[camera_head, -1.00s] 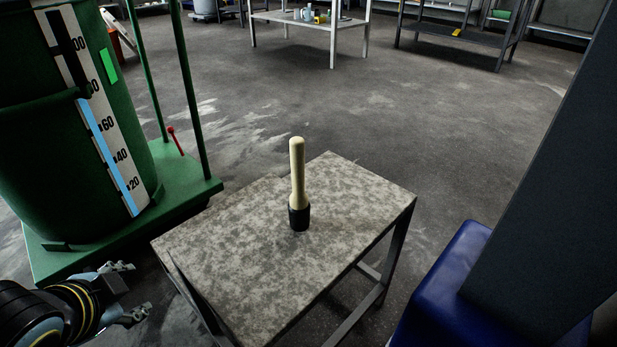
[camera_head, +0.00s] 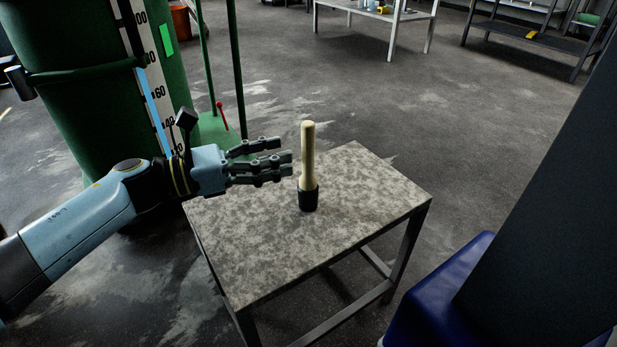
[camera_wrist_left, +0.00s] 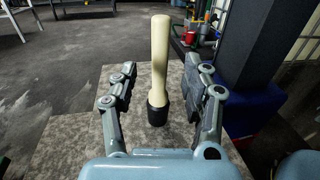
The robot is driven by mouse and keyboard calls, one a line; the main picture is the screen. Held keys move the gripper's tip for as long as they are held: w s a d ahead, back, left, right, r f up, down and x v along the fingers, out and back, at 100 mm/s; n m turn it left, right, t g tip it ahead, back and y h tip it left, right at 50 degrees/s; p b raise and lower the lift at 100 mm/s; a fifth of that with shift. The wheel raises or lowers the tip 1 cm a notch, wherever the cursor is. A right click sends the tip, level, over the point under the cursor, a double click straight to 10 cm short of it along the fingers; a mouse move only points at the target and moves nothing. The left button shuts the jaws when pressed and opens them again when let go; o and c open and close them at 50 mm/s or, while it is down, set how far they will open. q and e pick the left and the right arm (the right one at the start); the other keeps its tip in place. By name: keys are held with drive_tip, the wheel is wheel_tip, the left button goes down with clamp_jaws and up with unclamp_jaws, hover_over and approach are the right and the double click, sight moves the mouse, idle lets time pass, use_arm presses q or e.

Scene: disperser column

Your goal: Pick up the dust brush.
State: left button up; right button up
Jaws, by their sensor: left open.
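The dust brush (camera_head: 308,165) stands upright on a small stone-topped table (camera_head: 270,245), its pale handle up and its dark bristle end down. It also shows in the left wrist view (camera_wrist_left: 159,65), between and beyond my open fingers. My left gripper (camera_head: 285,165) is open and empty, just left of the brush at about handle height, with its fingers pointing toward it. In the left wrist view my left gripper (camera_wrist_left: 163,90) has one finger on each side of the brush, apart from it. My right gripper is not in view.
A green tank (camera_head: 90,110) with a level scale stands behind my left arm. A blue block (camera_head: 440,290) and a dark column (camera_head: 550,220) stand at the right. A white table (camera_head: 375,18) is far back. The table top around the brush is clear.

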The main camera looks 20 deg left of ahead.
sight(302, 149)
use_arm(q)
drive_tip(key=b+x, duration=0.1)
drive_tip(key=x, duration=0.5)
drive_tip(key=shift+w+d+f, duration=0.1)
drive_tip(key=shift+w+d, duration=0.05)
drive_tip(key=shift+d, duration=0.05)
clamp_jaws()
